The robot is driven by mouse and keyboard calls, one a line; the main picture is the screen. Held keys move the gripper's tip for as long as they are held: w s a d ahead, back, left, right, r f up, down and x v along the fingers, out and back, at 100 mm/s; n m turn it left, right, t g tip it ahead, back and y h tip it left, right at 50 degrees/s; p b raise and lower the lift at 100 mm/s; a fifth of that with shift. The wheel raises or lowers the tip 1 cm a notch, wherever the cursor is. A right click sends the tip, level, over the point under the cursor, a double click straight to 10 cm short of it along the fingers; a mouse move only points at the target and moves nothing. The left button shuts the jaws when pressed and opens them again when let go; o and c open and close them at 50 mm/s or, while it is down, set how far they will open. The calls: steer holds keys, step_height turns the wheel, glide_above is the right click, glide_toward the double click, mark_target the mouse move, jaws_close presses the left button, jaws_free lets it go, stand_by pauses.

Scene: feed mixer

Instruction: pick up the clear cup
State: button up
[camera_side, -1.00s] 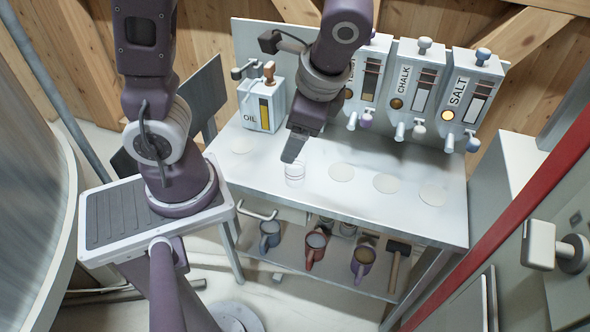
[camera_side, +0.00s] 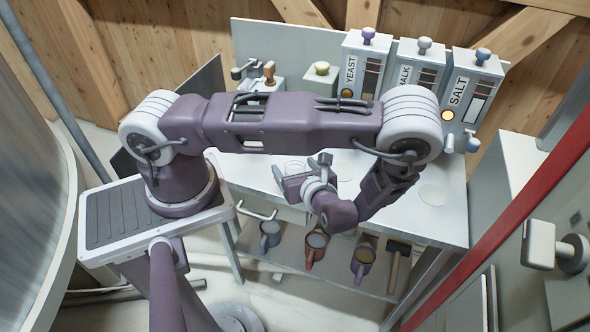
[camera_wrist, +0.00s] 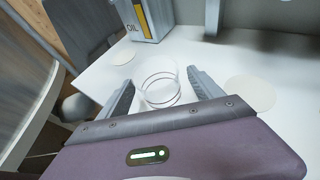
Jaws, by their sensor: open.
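The clear cup (camera_wrist: 160,86) stands on the white worktop, with thin dark rings around it. In the wrist view it shows between the two fingers of my gripper (camera_wrist: 158,80), which are apart with a gap on either side. In the side view my gripper (camera_side: 301,167) is low over the worktop, turned sideways. There the cup (camera_side: 293,166) is partly hidden behind my gripper. Whether the fingers touch the cup cannot be told, but none seems closed on it.
The oil dispenser (camera_wrist: 148,18) stands behind the cup. Yeast (camera_side: 358,70), chalk and salt (camera_side: 467,95) dispensers line the back right. Flat pale discs (camera_wrist: 250,93) lie on the worktop (camera_wrist: 222,58). Several mugs and a mallet (camera_side: 397,250) are on the shelf below.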

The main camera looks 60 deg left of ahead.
steer(key=shift+a, duration=0.1)
steer(key=c, duration=1.4)
